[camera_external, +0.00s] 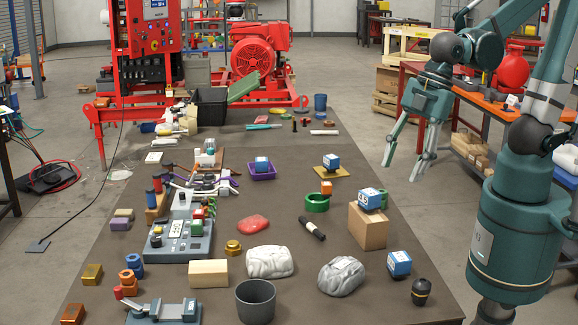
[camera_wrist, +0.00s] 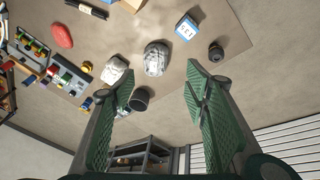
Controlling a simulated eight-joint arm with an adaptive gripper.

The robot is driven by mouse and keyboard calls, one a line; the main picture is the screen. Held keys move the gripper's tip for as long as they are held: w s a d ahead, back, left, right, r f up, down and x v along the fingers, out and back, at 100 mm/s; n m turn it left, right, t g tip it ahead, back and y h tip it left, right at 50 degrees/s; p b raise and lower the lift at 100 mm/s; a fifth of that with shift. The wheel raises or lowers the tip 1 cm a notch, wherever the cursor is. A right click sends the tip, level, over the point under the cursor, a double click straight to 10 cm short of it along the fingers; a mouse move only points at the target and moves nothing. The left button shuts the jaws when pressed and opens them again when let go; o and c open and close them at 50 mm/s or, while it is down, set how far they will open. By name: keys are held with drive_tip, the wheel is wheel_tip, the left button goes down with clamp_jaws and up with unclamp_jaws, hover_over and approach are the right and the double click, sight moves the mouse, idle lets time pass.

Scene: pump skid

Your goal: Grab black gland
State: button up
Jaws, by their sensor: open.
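The black gland (camera_external: 421,292) appears to be the small dark rounded piece with a thin yellowish band, near the front right corner of the table. It also shows in the wrist view (camera_wrist: 216,52), right of a blue and white box and just beyond the right finger's tip. My gripper (camera_external: 403,165) hangs in the air off the table's right side, well above and behind the gland in the external view. Its two green-padded fingers (camera_wrist: 159,76) are spread wide with nothing between them touching the pads.
A blue and white box (camera_external: 399,264) stands close behind the gland. A wrapped grey-white bundle (camera_external: 341,276) lies to its left, with a dark bucket (camera_external: 256,301) farther left. A cardboard box (camera_external: 368,226) stands farther back. Bare table lies around the gland's front and right.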

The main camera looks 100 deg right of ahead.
drive_tip(key=a+f+n+g+b, duration=0.2)
drive_tip(key=a+f+n, duration=0.3)
drive_tip(key=a+f, duration=0.25)
drive_tip(key=n+g+b, duration=0.2)
drive_tip(key=n, duration=0.3)
hover_over(422, 280)
drive_tip(key=shift+h, duration=0.4)
drive_tip(key=f, duration=1)
drive_tip(key=shift+d+f, duration=0.1)
drive_tip(key=shift+d, duration=0.15)
drive_tip(key=shift+s+a+f+n+b, duration=0.2)
drive_tip(key=shift+a+f+n+b, duration=0.1)
drive_tip(key=shift+f+n, duration=0.15)
drive_tip(key=shift+f, duration=1.25)
drive_tip(key=shift+f, duration=0.1)
drive_tip(key=shift+w+d+f+b, duration=0.15)
drive_tip(key=shift+f+b, duration=0.7)
drive_tip(key=shift+f, duration=1.65)
drive_tip(key=shift+c, duration=0.6)
